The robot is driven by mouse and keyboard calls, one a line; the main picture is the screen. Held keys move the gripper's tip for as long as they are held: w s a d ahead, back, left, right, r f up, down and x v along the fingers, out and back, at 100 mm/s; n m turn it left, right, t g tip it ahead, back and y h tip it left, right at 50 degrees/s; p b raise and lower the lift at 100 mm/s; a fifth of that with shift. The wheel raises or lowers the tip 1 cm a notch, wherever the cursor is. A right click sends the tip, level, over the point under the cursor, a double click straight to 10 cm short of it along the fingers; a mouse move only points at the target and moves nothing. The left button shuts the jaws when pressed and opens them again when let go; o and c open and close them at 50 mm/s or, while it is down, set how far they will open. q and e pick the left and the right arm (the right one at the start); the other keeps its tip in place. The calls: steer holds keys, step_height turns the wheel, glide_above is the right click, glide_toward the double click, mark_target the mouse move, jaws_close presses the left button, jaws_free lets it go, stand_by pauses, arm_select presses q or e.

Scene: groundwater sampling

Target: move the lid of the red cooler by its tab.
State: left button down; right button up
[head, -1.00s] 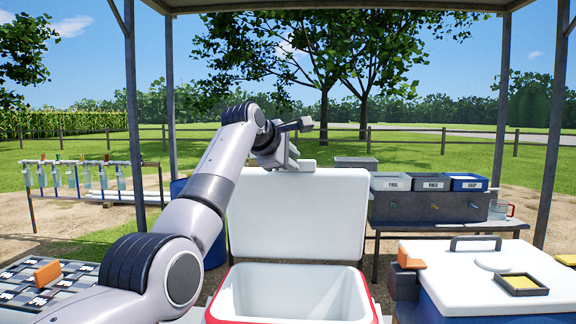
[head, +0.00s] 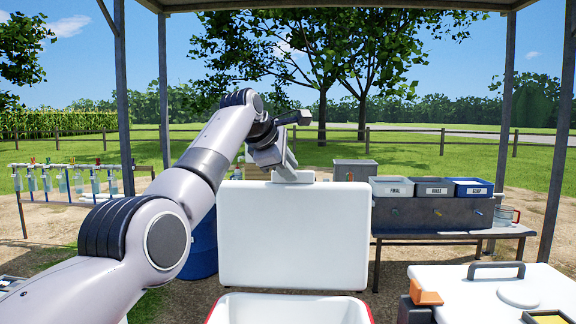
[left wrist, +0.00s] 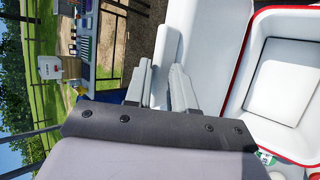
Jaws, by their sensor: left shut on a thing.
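The red cooler (head: 290,309) is at the bottom centre of the head view, white inside with a red rim, and its front is cut off. Its white lid (head: 295,235) stands raised, near upright, behind the opening. My left gripper (head: 291,172) is at the lid's top edge, shut on the tab (head: 306,177), which its fingers partly hide. In the left wrist view, the gripper fingers (left wrist: 160,88) close at the lid's edge, with the lid (left wrist: 217,50) beside them and the open cooler (left wrist: 281,85) to the right. My right gripper is not in view.
A blue barrel (head: 201,248) stands left of the lid, partly behind my arm. A bench (head: 452,236) with labelled bins (head: 437,188) is behind right. A white-topped cooler (head: 470,302) is at front right. A rack of bottles (head: 75,180) stands far left.

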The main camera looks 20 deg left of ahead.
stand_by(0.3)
arm_select(q)
steer(key=c, duration=1.1)
jaws_free()
steer(key=shift+b+v, duration=2.05)
steer(key=shift+v, duration=1.5)
